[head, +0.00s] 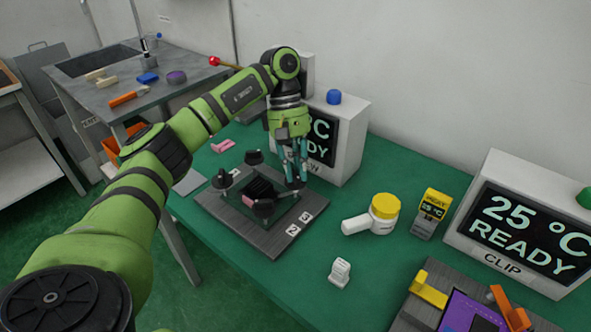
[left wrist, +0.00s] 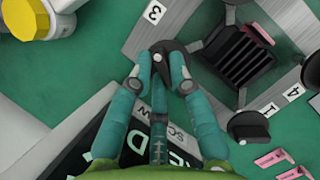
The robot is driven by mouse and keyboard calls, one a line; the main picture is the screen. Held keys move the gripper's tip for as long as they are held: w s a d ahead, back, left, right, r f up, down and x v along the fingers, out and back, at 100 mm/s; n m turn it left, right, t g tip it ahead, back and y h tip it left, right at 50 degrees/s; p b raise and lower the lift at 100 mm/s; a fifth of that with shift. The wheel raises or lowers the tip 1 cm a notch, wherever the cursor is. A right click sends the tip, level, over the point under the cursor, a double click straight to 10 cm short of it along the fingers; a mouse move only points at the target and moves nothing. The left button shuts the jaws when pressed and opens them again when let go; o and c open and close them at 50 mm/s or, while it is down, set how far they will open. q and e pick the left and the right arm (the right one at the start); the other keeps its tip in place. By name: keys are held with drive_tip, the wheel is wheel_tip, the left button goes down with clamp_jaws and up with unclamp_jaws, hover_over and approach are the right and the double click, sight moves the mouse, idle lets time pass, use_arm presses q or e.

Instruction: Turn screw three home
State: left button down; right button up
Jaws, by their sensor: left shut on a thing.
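The grey fixture plate (head: 270,243) lies on the green table and carries a finned black heat sink (head: 259,188) with black screw knobs around it. My left gripper (head: 297,181) points down at the plate's right corner, beside the display box. In the left wrist view its teal fingers (left wrist: 166,62) are closed around a black screw knob (left wrist: 168,47), close to the label 3 (left wrist: 153,13). The fingers hide much of that knob, so how deep the screw sits cannot be told. Other knobs stand at the far corner (head: 254,157), left corner (head: 222,179) and front (head: 263,208). My right gripper is not in view.
A white display box (head: 352,130) stands close behind the left gripper. A yellow-lidded white container (head: 384,207), a small yellow-topped meter (head: 430,213) and a white switch-like block (head: 340,272) stand to the right. Pink clips (left wrist: 270,158) lie near the plate.

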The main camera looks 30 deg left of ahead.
use_arm(q)
drive_tip(key=shift+w+d+r+m+g+y, duration=0.1)
drive_tip(key=shift+m+g+y, duration=0.25)
drive_tip(key=shift+m, duration=1.25)
drive_tip(key=c, duration=1.1)
unclamp_jaws()
drive_tip(key=shift+c, duration=0.2)
drive_tip(key=v, duration=1.2)
drive_tip(key=shift+d, duration=0.15)
